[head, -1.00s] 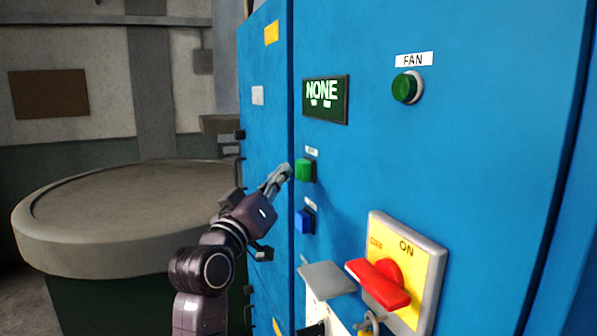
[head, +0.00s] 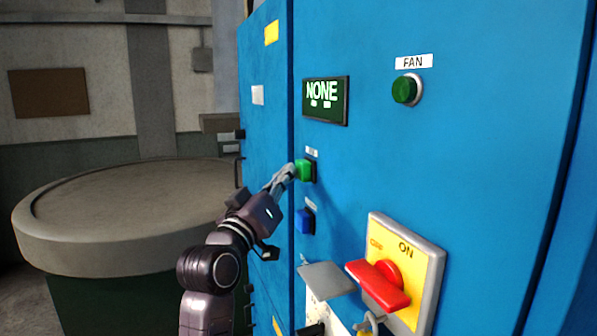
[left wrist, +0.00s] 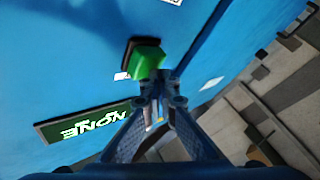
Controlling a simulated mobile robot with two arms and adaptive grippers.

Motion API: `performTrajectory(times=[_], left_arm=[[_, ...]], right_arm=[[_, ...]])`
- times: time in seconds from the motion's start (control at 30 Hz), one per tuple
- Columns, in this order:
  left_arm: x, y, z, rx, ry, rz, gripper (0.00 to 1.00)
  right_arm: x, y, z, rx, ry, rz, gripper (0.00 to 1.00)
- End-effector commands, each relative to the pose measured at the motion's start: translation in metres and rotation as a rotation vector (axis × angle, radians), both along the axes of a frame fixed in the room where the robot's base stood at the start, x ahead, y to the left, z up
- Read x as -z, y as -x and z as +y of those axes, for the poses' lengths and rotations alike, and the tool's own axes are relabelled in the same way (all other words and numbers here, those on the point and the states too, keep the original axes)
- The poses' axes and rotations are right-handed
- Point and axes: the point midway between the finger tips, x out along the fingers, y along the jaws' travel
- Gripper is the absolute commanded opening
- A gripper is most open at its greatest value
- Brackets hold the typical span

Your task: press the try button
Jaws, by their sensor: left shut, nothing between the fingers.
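A bright green square button (head: 307,171) sits on the blue cabinet front below a display reading NONE (head: 324,99). Its small white label is too blurred to read. A blue button (head: 305,221) with its own label is below it. My left gripper (head: 291,171) is shut and empty, with its fingertips at the left side of the green button. In the left wrist view the green button (left wrist: 149,62) is just beyond the closed fingertips (left wrist: 163,88). I cannot tell whether they touch. My right gripper is out of view.
A red switch handle (head: 379,284) on a yellow ON/OFF plate juts out at the lower right, beside a grey flap (head: 327,278). A green FAN button (head: 405,89) is at the upper right. A round grey table (head: 110,260) stands at the left.

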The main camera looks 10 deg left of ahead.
Motion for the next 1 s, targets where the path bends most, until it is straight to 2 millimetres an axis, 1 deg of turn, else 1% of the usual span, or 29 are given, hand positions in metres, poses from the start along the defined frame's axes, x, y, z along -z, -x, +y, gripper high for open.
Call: performTrajectory(times=[1.0], left_arm=[[0.0002,-0.0058,-0.0097,0.003,0.000,0.001,0.00]], right_arm=[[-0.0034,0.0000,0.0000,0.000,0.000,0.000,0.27]])
